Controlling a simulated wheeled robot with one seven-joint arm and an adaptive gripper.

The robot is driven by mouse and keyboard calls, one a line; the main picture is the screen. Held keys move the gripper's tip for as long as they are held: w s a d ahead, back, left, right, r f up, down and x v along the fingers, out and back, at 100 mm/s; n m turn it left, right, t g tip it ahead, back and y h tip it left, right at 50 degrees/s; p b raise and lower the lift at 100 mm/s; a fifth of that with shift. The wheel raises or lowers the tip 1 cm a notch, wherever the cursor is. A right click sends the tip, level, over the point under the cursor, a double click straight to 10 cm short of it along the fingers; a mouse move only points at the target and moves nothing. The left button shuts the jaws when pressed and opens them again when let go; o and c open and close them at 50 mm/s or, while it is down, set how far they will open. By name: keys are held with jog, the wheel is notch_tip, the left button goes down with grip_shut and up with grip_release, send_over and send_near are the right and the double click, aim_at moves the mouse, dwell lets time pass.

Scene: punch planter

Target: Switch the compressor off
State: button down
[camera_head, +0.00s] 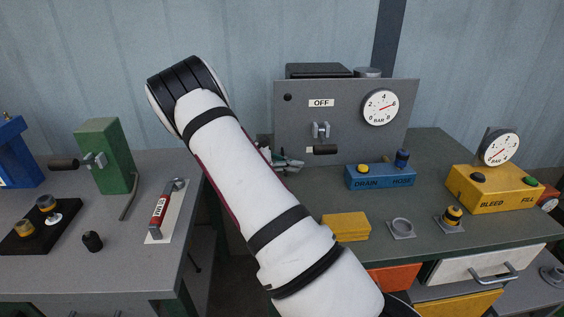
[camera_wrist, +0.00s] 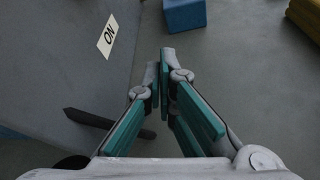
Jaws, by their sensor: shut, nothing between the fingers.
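The compressor's grey panel (camera_head: 348,95) stands upright at the back of the right bench, with an OFF label (camera_head: 321,103) near its top. A lever with a metal hub (camera_head: 320,130) and a black grip (camera_head: 325,150) is mounted below that label. In the wrist view an ON label (camera_wrist: 107,36) shows on the panel, and the dark grip (camera_wrist: 88,118) sticks out to the left of my fingers. My gripper (camera_wrist: 165,60) is shut and empty; in the head view (camera_head: 298,163) it is low before the panel, left of the grip. Contact with the lever cannot be told.
A round gauge (camera_head: 380,107) is on the panel. A blue DRAIN/HORN box (camera_head: 380,178) stands right of my gripper, a yellow block (camera_head: 346,227) nearer. A yellow BLEED/FILL box (camera_head: 495,190) is further right. The left bench (camera_head: 120,265) holds a green post (camera_head: 105,155).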

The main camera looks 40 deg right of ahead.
aim_at(324, 142)
jog(key=x, duration=0.3)
jog(key=shift+s+d+f, duration=0.1)
jog(key=shift+s+d, duration=0.05)
jog(key=shift+s, duration=0.05)
jog(key=shift+s+r, duration=0.25)
jog(key=shift+r, duration=0.95)
jog(key=shift+s+a+r, duration=0.15)
jog(key=shift+a+r, duration=0.15)
jog(key=shift+r, duration=0.4)
jog(key=shift+s+a+r+n+g+y+p, duration=0.2)
jog(key=shift+s+r+n+g+y+p, duration=0.15)
jog(key=shift+n+p, duration=0.2)
notch_tip(324, 142, up, 6)
jog(key=s+a+n+g+y+p, duration=0.1)
jog(key=n+g+p, duration=0.1)
jog(key=n, duration=0.2)
jog(key=shift+s, duration=0.3)
jog(key=shift+a, duration=0.15)
jog(key=shift+f, duration=0.1)
